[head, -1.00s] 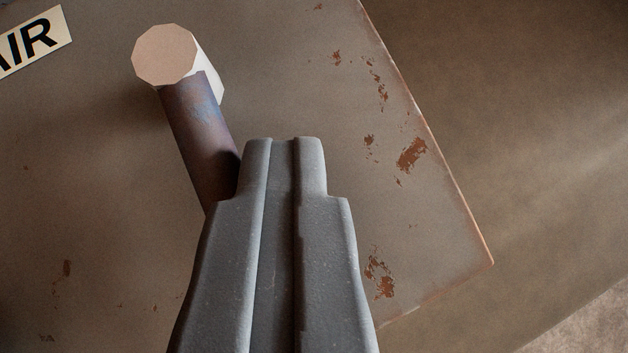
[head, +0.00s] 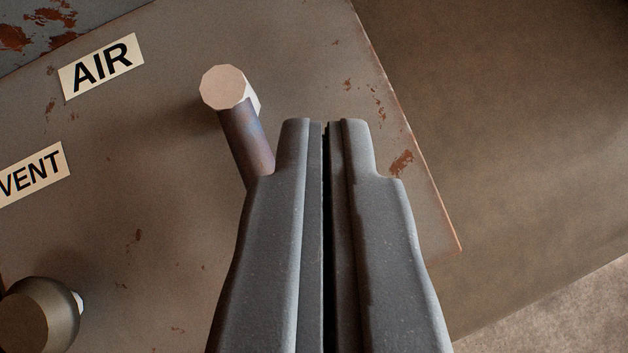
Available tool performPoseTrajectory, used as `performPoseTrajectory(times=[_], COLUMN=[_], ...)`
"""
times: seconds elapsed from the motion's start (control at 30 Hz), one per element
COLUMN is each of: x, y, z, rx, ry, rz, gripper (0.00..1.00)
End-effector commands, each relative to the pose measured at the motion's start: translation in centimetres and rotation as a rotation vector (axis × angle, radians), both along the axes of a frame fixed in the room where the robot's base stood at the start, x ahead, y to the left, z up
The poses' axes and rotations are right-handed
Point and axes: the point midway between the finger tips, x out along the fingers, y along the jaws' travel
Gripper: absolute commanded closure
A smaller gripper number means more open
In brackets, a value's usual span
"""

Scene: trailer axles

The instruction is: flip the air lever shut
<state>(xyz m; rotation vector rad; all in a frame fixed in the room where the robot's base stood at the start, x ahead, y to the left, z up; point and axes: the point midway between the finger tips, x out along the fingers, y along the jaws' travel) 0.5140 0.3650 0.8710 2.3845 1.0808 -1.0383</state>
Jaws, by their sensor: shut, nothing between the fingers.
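The air lever (head: 246,140) is a dark, worn bar with a pale many-sided cap (head: 224,88) at its upper end. It stands on a brown, rust-spotted panel, right of the AIR label (head: 102,66). The lower part of the lever is hidden behind my gripper (head: 326,124). My gripper is shut and empty, a thin dark seam showing between its fingers. Its tips lie to the right of the lever in the picture. The left finger overlaps the lever's lower end; I cannot tell if they touch.
A VENT label (head: 36,172) is at the left edge. A round dark knob (head: 40,316) sits at the lower left. The panel's right edge (head: 425,180) runs diagonally, with open brown ground beyond it. A rusty grey surface (head: 45,30) shows at the top left.

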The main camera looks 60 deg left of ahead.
Motion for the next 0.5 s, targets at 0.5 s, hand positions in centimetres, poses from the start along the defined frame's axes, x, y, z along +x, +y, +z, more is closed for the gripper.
performPoseTrajectory(times=[0.5], x=[-3.6], y=[1.3], z=[4.3], rx=[0.0], ry=[-0.002], rz=[-0.003], gripper=[1.0])
